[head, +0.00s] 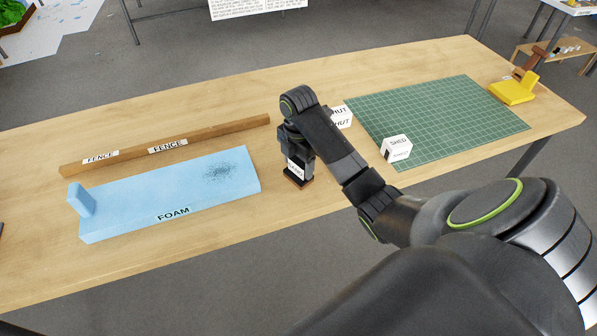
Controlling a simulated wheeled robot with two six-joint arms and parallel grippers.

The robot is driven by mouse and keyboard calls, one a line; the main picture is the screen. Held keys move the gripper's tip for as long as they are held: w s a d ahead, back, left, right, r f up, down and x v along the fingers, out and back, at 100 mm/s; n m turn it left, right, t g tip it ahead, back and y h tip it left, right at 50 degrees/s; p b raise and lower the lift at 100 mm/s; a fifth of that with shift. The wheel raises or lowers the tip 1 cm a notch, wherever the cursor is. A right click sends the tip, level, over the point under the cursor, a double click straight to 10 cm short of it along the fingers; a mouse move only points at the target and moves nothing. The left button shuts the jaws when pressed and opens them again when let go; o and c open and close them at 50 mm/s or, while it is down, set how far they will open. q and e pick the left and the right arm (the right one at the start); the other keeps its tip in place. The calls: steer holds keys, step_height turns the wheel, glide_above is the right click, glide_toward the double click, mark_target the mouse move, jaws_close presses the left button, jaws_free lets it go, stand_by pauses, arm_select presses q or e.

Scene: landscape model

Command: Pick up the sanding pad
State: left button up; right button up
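A small block with a white label and a brown base, which looks like the sanding pad (296,171), stands on the wooden table near its middle. The label is partly covered and I cannot read it fully. My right gripper (299,178) points down at the pad, with dark finger parts right at it and overlapping it in the picture. The pad appears to be at table level. I cannot tell whether the fingers press on it or only stand around it. My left gripper is not in view.
Left of the pad lies a blue foam slab (150,205) with a dark speckled patch and a blue upright block (81,199). Behind it is a wooden fence strip (215,133). To the right are a hut block (341,117), a green mat (440,115), a shed block (397,148) and a yellow tool (513,91).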

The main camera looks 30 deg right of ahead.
mark_target(298, 161)
steer(key=c, duration=0.6)
steer(key=shift+r, duration=0.1)
step_height(298, 161, up, 10)
steer(key=p, duration=0.8)
steer(key=shift+p, duration=0.4)
